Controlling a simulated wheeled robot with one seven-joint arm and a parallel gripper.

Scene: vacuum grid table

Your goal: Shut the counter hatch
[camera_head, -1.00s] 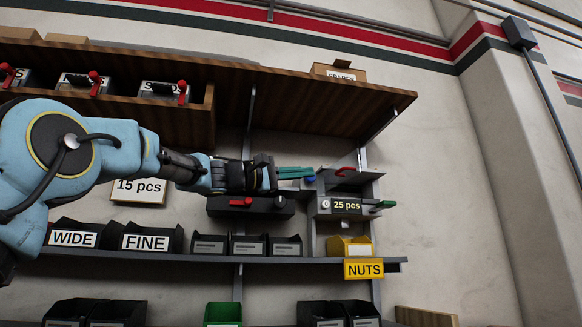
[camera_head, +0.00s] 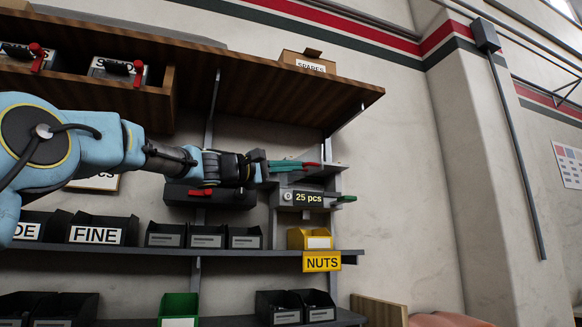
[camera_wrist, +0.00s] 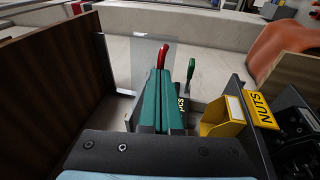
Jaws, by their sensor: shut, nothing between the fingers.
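A green handle (camera_head: 346,199) sticks out at the counter's right side. My gripper (camera_head: 314,166) has teal fingers pressed together and empty. Its tips are at or just short of the red handle; contact is unclear.
A wooden shelf (camera_head: 290,95) overhangs the counter, with a spares box (camera_head: 305,61) on top. A yellow NUTS bin (camera_head: 309,238) sits below the counter. A dark unit with a red lever (camera_head: 205,193) is left of the counter, under my arm. Open room lies to the right.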

